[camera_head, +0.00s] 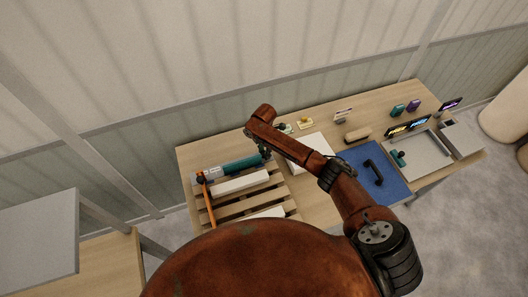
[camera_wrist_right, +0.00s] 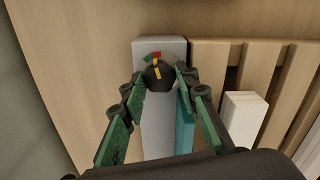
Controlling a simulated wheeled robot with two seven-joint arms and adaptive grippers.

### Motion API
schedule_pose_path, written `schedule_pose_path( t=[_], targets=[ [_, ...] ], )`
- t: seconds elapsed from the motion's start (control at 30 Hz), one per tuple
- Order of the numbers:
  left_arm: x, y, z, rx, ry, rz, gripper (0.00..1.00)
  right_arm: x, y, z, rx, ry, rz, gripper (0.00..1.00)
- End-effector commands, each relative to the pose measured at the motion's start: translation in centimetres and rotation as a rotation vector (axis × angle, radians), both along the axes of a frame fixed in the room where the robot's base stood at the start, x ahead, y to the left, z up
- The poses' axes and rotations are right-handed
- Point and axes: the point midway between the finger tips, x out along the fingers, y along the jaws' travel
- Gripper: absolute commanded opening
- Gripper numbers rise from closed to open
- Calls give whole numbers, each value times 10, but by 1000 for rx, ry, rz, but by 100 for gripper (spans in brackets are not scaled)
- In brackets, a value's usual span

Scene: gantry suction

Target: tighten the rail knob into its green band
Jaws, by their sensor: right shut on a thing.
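The rail knob (camera_wrist_right: 157,76) is black with a yellow pointer mark and sits at one end of the grey rail (camera_wrist_right: 162,130), seen in the right wrist view. A small dial arc (camera_wrist_right: 150,57) with green, red and yellow shows just beyond the knob. The pointer is directed up toward this arc; I cannot tell exactly which colour it meets. My right gripper (camera_wrist_right: 160,80) is shut on the knob, one green-padded finger on each side. In the head view the right gripper (camera_head: 259,152) is at the rail's right end and hides the knob. My left gripper is not in view.
A slatted wooden pallet (camera_wrist_right: 210,58) with white blocks lies beside the rail. A teal part (camera_head: 242,163) runs along it. The table also holds a blue mat (camera_head: 358,157) with a dark handle, a grey tray (camera_head: 428,172) and small items at the back. A wall stands behind.

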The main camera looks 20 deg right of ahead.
Motion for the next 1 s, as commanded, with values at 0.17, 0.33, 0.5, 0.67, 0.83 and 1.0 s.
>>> schedule_pose_path(
  t=[0.17,0.33,0.5,0.67,0.83,1.0],
  targets=[
    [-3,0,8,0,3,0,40,1,1,3,1,-1,-60,4],
    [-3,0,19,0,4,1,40,1,1,4,1,0,-170,4],
    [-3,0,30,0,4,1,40,1,2,4,2,-1,-292,4],
    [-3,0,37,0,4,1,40,2,1,4,2,-2,-393,4],
    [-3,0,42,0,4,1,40,2,2,3,2,-3,-468,4],
    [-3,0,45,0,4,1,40,2,1,3,2,-4,-509,4]
  ],
)
